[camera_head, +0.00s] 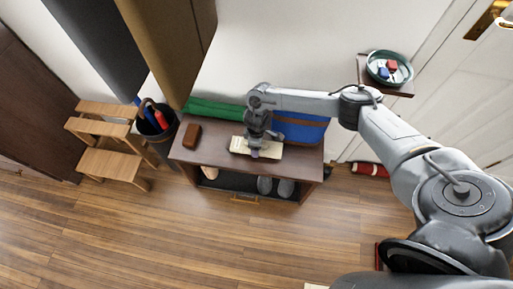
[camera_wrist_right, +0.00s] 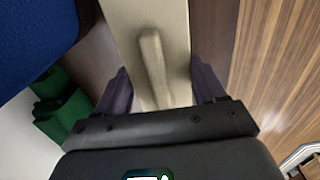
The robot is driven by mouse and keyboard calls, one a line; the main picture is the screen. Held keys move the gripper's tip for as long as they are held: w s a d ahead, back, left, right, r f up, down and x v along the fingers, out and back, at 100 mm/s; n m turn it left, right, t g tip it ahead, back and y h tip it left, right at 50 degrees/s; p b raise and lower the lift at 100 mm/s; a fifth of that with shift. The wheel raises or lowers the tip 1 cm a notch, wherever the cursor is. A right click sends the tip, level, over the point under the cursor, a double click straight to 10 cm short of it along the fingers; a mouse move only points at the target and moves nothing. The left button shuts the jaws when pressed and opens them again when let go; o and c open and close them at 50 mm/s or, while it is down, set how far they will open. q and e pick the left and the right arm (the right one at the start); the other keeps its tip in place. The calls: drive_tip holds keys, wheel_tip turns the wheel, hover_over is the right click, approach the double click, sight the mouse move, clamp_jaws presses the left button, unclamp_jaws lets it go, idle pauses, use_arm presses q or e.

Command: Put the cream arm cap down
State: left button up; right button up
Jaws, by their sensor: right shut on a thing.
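The cream arm cap (camera_head: 273,153) is a flat, pale slab at the middle of the dark brown bench (camera_head: 312,163). In the right wrist view, the cream arm cap (camera_wrist_right: 125,15) has a raised bar along its middle. My right gripper (camera_head: 255,147) points down over it. In the wrist view, the purple fingers of my right gripper (camera_wrist_right: 163,88) are shut on its two long sides. The cap looks level and low at the bench top; I cannot tell whether it touches. My left gripper is not in view.
A blue bag (camera_head: 303,130) and a green roll (camera_head: 215,110) lie along the bench's back. A brown box (camera_head: 192,134) sits at its left end. Shoes (camera_head: 285,188) stand below. A bin (camera_head: 158,130) and wooden steps (camera_head: 110,166) are left; a round tray (camera_head: 374,76) is right.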

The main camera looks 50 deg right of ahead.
drive_tip(key=shift+f+b, duration=0.3)
drive_tip(key=shift+f, duration=0.65)
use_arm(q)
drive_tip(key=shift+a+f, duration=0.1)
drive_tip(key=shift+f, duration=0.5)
use_arm(e)
drive_tip(key=shift+r, duration=0.1)
drive_tip(key=o, duration=1)
drive_tip(key=shift+o, duration=0.2)
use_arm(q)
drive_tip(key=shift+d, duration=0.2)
